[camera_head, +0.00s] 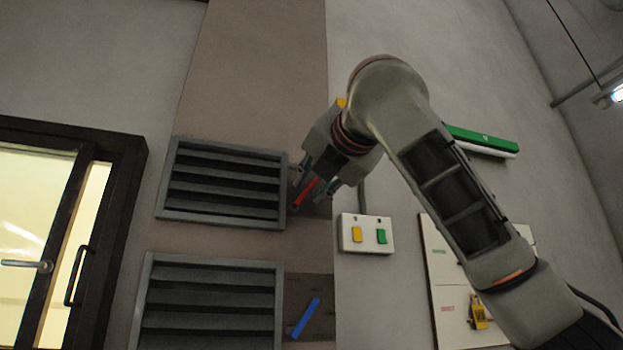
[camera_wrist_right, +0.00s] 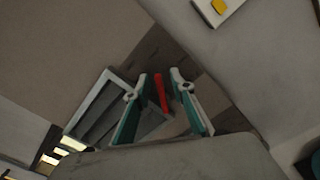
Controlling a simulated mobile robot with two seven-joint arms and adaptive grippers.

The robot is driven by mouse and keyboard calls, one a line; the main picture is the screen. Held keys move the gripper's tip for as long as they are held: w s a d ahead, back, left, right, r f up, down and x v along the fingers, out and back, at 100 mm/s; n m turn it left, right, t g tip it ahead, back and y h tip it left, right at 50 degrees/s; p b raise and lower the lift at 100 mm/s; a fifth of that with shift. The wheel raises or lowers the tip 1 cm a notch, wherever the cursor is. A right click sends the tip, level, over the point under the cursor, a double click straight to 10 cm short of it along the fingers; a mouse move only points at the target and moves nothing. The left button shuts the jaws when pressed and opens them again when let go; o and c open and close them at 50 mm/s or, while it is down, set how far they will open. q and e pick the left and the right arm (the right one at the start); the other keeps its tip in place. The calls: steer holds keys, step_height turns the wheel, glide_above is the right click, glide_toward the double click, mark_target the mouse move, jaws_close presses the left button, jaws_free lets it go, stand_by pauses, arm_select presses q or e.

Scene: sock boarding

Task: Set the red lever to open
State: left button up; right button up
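The red lever (camera_head: 303,195) is on the wall beside the upper grey louvred vent (camera_head: 224,184). Its visible part slants from lower left to upper right. My right gripper (camera_head: 312,189) is at the lever, with its fingers spread. In the right wrist view, the red lever (camera_wrist_right: 162,93) shows between the two open fingers of my right gripper (camera_wrist_right: 160,82), with a gap visible on both sides. I cannot tell how deep the lever sits between them. The lever's upper end is partly hidden in the head view. My left gripper is out of view.
A blue lever (camera_head: 305,319) is below, beside the lower vent (camera_head: 207,305). A white box (camera_head: 365,245) with yellow and green buttons is right of the red lever. A green bar (camera_head: 482,138) and a white panel (camera_head: 449,290) are behind my right arm. A door (camera_head: 125,190) is at left.

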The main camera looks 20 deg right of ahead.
steer(key=shift+w, duration=0.2)
jaws_close()
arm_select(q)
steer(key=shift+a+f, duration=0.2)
